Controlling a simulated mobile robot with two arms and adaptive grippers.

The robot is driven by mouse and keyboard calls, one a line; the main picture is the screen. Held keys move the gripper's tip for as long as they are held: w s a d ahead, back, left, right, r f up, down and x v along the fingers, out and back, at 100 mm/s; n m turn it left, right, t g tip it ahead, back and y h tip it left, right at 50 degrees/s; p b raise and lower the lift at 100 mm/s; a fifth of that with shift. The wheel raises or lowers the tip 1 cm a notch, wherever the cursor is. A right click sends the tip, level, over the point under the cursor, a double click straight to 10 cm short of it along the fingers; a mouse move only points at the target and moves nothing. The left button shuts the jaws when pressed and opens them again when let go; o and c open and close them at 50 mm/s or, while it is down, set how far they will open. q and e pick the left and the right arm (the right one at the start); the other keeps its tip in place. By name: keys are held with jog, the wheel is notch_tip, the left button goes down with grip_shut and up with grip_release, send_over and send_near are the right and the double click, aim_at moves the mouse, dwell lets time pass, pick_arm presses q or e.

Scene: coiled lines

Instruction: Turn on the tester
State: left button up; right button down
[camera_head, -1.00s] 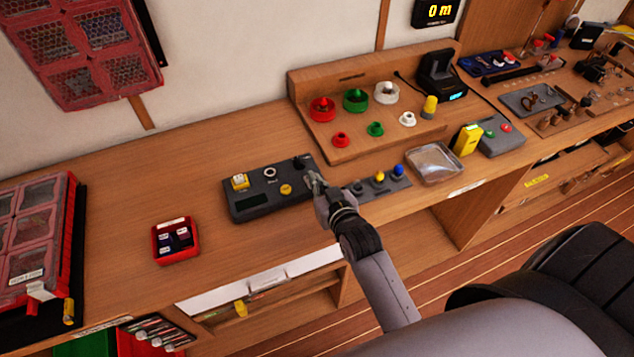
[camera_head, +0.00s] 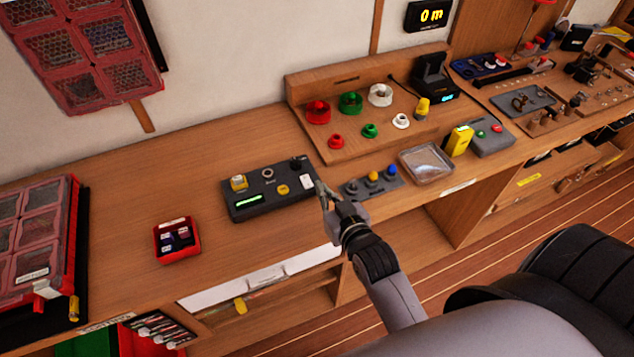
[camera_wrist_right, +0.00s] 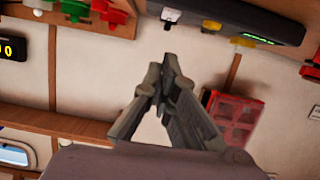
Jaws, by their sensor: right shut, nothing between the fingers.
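The tester (camera_head: 276,203) is a dark grey box on the wooden bench with a yellow button, a knob and a small white switch (camera_head: 307,181) at its right end. Its display (camera_head: 249,200) glows green. In the wrist view the tester (camera_wrist_right: 225,20) shows along the top, with the white switch (camera_wrist_right: 171,16) above my fingertips. My right gripper (camera_head: 321,187) is shut and empty, just right of the tester's right end. In the wrist view its fingertips (camera_wrist_right: 168,62) meet, apart from the switch. My left gripper is not in view.
A grey strip with coloured knobs (camera_head: 372,184) lies right of my gripper. A clear tray (camera_head: 427,164) is further right. A wooden stand (camera_head: 340,147) with coloured spools stands behind. A red box (camera_head: 177,240) lies left, with bare bench around it.

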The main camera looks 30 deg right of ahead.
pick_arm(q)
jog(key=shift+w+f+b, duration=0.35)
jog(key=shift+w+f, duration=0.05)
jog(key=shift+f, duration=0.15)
pick_arm(e)
jog(key=v, duration=0.4)
jog(key=shift+f, duration=0.3)
